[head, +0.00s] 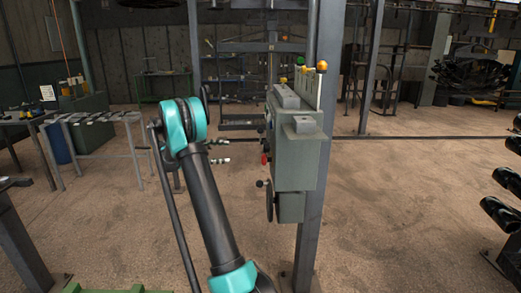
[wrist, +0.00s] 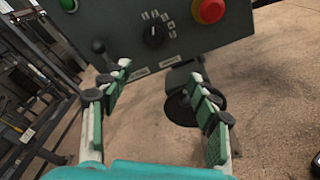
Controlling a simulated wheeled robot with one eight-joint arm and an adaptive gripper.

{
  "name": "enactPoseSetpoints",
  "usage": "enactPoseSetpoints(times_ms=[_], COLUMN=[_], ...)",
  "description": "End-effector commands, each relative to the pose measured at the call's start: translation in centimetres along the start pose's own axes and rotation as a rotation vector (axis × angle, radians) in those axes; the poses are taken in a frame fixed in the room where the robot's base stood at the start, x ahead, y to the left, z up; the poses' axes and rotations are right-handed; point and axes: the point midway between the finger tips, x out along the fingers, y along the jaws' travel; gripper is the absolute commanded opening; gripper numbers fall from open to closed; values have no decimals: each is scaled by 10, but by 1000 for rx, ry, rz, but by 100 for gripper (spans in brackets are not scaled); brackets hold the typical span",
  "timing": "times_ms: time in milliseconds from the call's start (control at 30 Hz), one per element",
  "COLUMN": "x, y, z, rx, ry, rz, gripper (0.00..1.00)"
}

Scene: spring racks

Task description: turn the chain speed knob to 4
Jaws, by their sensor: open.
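The black chain speed knob (wrist: 154,37) is on the grey-green control panel (wrist: 120,25) in the wrist view, with small white number labels along its upper and right side. Which number it points to is too small to tell. My gripper (wrist: 160,76) is open and empty, its two green-padded fingers spread apart below the knob and not touching it. In the head view my gripper (head: 224,151) is left of the control box (head: 296,160), with a gap between them. The knob's face is turned away there and I cannot make it out.
In the wrist view a red button (wrist: 208,10) is right of the knob, a green button (wrist: 68,4) upper left, and a black ball lever (wrist: 99,47) near the left finger. A dark handwheel (wrist: 180,106) sits below the panel. Open floor surrounds the post (head: 325,120).

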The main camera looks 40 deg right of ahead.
Motion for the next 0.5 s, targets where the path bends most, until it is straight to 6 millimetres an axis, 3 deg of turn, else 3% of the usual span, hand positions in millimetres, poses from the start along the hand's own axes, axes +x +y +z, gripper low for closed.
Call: enactPoseSetpoints(times_ms=[267,500], x=[-4,26], y=[12,12], z=[-8,-4], rx=[-20,-20], ry=[-108,-109], rz=[21,19], gripper=[61,61])
